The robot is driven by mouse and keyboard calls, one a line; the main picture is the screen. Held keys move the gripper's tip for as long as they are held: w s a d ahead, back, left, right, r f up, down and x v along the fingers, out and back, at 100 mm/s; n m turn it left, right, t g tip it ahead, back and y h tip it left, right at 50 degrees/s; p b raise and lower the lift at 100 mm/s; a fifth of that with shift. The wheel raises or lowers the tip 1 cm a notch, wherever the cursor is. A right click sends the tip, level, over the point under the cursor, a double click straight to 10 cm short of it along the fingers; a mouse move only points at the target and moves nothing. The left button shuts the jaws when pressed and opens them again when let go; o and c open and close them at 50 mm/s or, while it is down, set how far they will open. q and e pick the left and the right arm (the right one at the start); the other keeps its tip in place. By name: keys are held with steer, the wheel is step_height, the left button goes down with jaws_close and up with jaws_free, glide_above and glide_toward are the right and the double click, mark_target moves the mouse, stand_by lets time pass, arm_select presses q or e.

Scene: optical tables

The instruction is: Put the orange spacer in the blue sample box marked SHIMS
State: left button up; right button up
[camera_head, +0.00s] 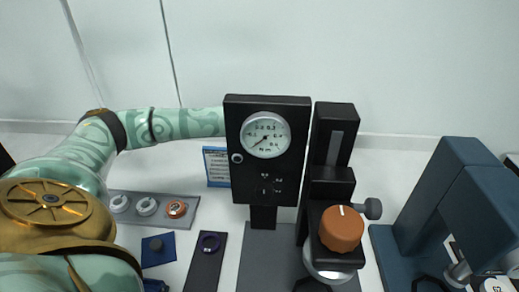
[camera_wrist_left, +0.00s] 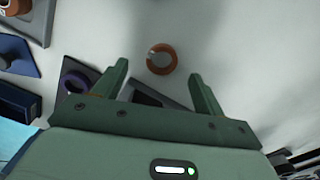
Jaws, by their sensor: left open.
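An orange ring that looks like the spacer (camera_wrist_left: 161,59) lies on the pale surface in the left wrist view. My left gripper (camera_wrist_left: 158,72) is open, with its fingers on either side of and just short of the ring, not visibly touching it. In the head view my left arm reaches behind the dial panel, which hides the gripper and this ring. Dark blue box-like items stand at the left in the wrist view (camera_wrist_left: 14,102) and at lower left in the head view (camera_head: 158,248). No SHIMS marking is readable. My right gripper is not in view.
A black dial panel (camera_head: 266,180) and a black stand with an orange knob (camera_head: 341,228) fill the middle. A grey tray (camera_head: 192,223) holds white rings and another orange round part (camera_head: 176,208). A blue-framed card (camera_head: 217,167) stands behind. A dark blue instrument (camera_head: 450,200) is right.

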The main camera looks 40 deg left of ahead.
arm_select(q)
steer(key=f, duration=0.1)
steer(key=f+b, duration=0.1)
steer(key=f, duration=0.3)
steer(key=shift+w+d+f+b, duration=0.1)
steer(key=shift+d+b, duration=0.25)
steer(key=shift+b, duration=0.05)
steer(key=shift+c, duration=0.9)
steer(key=c, duration=1)
steer(key=shift+o, duration=0.2)
